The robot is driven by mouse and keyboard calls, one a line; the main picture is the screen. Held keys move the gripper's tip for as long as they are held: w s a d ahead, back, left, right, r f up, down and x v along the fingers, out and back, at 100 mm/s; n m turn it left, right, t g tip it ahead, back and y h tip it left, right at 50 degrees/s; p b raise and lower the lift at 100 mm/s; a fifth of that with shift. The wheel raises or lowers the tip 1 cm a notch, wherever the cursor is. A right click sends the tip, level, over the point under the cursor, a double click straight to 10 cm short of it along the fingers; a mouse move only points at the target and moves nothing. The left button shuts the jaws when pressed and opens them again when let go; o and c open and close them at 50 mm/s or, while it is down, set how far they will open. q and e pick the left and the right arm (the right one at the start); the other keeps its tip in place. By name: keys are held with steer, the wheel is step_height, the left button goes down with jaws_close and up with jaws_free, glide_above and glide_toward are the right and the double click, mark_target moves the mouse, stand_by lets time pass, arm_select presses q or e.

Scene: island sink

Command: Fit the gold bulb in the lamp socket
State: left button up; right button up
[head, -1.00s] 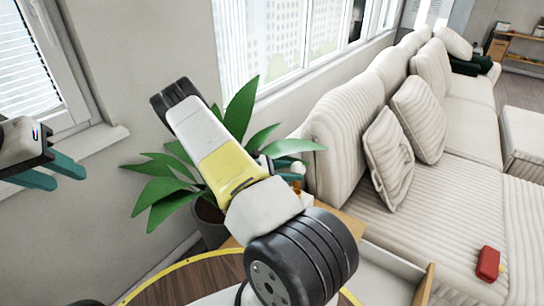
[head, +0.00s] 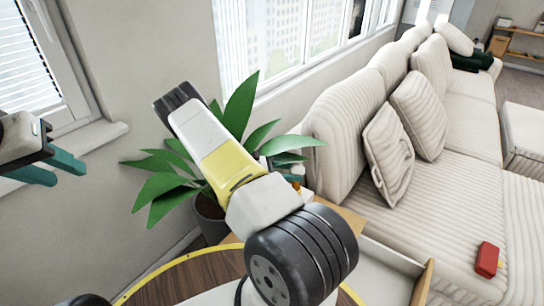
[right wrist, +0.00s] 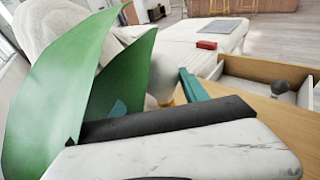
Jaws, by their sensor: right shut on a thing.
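My right gripper (head: 290,172) is beyond my forearm, near the plant and the sofa's near end, mostly hidden in the head view. In the right wrist view its two teal fingers (right wrist: 158,98) stand either side of a small pale and gold thing, which I take to be the gold bulb (right wrist: 178,96); it is shut on it. The bulb also shows as a small orange-gold patch in the head view (head: 296,184). I cannot make out the lamp socket clearly. My left gripper (head: 50,168) is open and empty at the left edge, before the window sill.
A potted plant (head: 170,185) has broad leaves close to my right gripper. A striped sofa (head: 345,120) bears a red box (head: 487,260).

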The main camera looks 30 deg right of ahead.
steer(key=shift+f, duration=2.2)
steer(key=o, duration=1.6)
steer(key=shift+c, duration=0.2)
steer(key=v, duration=0.7)
steer(key=shift+a, duration=0.4)
steer(key=shift+w, duration=0.1)
steer(key=s+a+r+m+t+y, duration=0.1)
steer(key=s+a+r+m+y, duration=0.2)
steer(key=r, duration=0.6)
steer(key=s+a+r+m+t+y, duration=0.1)
steer(key=s+a+r+m+y, duration=0.15)
steer(key=a+r+y, duration=0.4)
steer(key=s+a+r+m+t+y, duration=0.1)
steer(key=a+r+m+y, duration=0.2)
steer(key=r, duration=0.8)
steer(key=s+a+r+m+t+y, duration=0.2)
steer(key=s+a+r+t, duration=0.1)
steer(key=s+r, duration=0.4)
steer(key=s+a+r+m+t+y, duration=0.2)
steer(key=s+a+r+m+t, duration=0.1)
steer(key=s+r, duration=0.4)
steer(key=shift+s+a+t, duration=0.4)
steer(key=shift+a+t, duration=0.3)
steer(key=shift+t, duration=0.3)
